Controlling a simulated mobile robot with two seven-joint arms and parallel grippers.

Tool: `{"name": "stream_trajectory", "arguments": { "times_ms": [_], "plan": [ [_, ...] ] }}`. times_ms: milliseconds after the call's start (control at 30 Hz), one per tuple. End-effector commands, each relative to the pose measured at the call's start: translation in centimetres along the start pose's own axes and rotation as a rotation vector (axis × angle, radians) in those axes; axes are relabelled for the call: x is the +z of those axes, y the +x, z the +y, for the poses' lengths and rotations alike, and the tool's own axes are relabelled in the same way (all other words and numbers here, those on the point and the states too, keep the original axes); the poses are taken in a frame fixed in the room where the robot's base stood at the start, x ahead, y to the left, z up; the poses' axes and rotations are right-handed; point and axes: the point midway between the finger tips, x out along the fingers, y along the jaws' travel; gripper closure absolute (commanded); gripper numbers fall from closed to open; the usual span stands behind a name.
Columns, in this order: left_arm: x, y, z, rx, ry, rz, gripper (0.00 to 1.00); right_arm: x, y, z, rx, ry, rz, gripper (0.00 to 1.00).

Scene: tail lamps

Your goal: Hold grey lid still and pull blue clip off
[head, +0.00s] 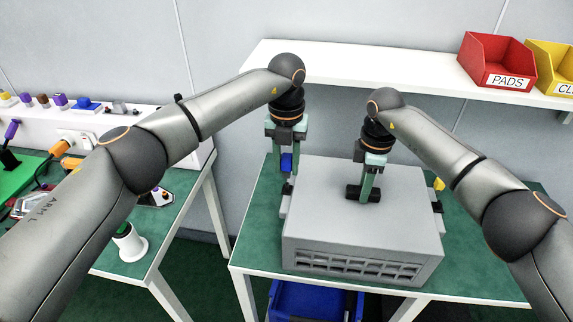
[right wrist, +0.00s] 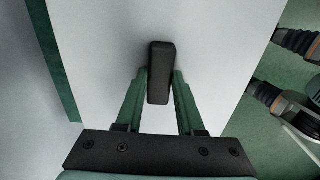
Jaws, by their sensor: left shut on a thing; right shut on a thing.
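The grey lid (head: 405,210) tops a grey vented box on the green table and has a black handle (head: 355,193) in its middle. My right gripper (head: 368,190) is shut on this handle; the right wrist view shows the black handle (right wrist: 159,72) between both fingers. My left gripper (head: 286,165) is at the lid's left edge, shut on the blue clip (head: 287,162). The fingers partly hide the clip, and I cannot tell whether it still touches the box. Dark and grey latch parts (head: 286,200) show on the box's left side below it.
A yellow piece (head: 439,184) shows at the box's right side. A white shelf behind holds a red PADS bin (head: 497,62) and a yellow bin (head: 552,68). A blue crate (head: 310,302) is under the table.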

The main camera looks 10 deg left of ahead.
Motion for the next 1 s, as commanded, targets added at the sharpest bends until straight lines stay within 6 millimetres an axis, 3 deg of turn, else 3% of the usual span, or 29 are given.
{"name": "stream_trajectory", "arguments": {
  "times_ms": [33,333,667,767,1000],
  "plan": [
    [0.0,0.0,0.0,0.000,0.000,0.000,1.00,0.0,-0.1,0.0,0.001,0.000,0.000,0.61],
    [0.0,0.0,0.0,0.000,0.000,0.000,1.00,0.0,0.0,0.0,0.000,0.000,0.000,0.28],
    [0.0,0.0,0.0,0.000,0.000,0.000,1.00,0.0,-0.6,0.0,0.001,0.000,0.000,0.28],
    [0.0,0.0,0.0,0.000,0.000,0.000,1.00,0.0,-1.9,0.1,0.003,0.000,0.001,0.28],
    [0.0,0.0,0.0,0.000,0.000,0.000,1.00,0.0,-7.0,0.1,0.004,0.000,0.000,0.28]
  ]
}}
